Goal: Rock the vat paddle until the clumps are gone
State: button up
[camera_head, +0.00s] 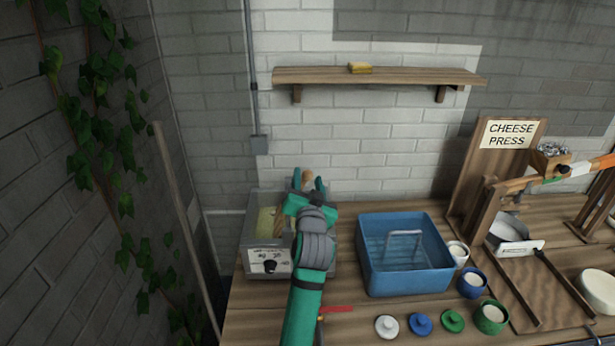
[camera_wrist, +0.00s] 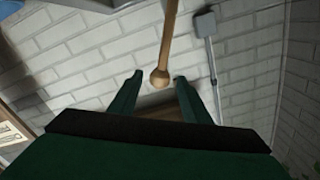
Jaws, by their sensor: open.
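The vat (camera_head: 247,238) is a grey metal box with a dial on its front, at the left end of the bench. Yellowish contents (camera_head: 265,221) show in its left part; my gripper and arm cover much of the rest, and I cannot make out clumps. The vat paddle's wooden handle (camera_head: 307,177) ends in a round knob. It also shows in the wrist view (camera_wrist: 162,72), coming down from the top edge. My gripper (camera_head: 308,180) is open, its green fingertips (camera_wrist: 158,78) on either side of the knob, with gaps visible on both sides.
A blue basin (camera_head: 363,262) with a wire handle stands right of the vat. Small pots and lids (camera_head: 421,323) sit at the front. The cheese press (camera_head: 512,134) is farther right. A wall shelf (camera_head: 420,75) holds a yellow block (camera_head: 360,68). A pole leans at left.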

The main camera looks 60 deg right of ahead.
jog(key=v, duration=0.8)
